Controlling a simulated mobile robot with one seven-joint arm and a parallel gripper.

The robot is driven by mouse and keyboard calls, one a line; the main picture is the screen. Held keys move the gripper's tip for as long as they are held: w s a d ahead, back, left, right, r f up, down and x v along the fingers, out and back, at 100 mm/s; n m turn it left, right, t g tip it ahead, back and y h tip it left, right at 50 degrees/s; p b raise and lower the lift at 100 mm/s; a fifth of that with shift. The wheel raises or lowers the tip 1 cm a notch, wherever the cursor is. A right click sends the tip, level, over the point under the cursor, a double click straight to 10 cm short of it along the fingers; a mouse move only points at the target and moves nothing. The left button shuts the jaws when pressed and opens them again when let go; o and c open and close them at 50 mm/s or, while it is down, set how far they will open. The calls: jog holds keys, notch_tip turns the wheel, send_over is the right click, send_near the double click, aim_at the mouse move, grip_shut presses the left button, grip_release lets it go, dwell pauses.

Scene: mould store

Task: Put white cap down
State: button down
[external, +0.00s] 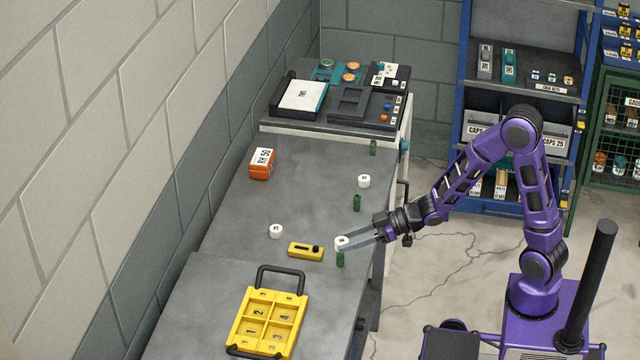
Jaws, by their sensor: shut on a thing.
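My gripper (352,239) is shut on a white cap (340,242) with a dark label on top, near the right edge of the grey bench. A green cylinder (340,260) stands directly below the held cap in the picture; I cannot tell whether the two touch. Two other white caps stand on the bench: one (276,232) to the left and one (364,181) farther back. Two more green cylinders stand near the right edge, one (357,203) behind my gripper and one (373,147) at the back.
A yellow handheld device (305,251) lies just left of my gripper. A yellow tray (242,322) with numbered compartments and black handles lies in front. An orange box (262,164) sits by the wall. Bare bench (310,205) lies between the caps.

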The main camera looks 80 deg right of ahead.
jog(key=w+d+f+m+h, duration=0.1)
jog(key=w+d, duration=0.5)
jog(key=d, duration=0.5)
jog(key=w+d+f+m+h, duration=0.15)
jog(key=w+d, duration=0.35)
jog(key=d, duration=0.7)
jog(key=shift+n+y, duration=0.45)
jog(key=f, duration=0.4)
jog(key=shift+w+a+f, duration=0.1)
jog(key=shift+w+f, duration=0.15)
jog(key=shift+f, duration=0.05)
jog(key=shift+t, duration=0.3)
jog(key=shift+f+b, duration=0.45)
jog(key=shift+f, duration=1.7)
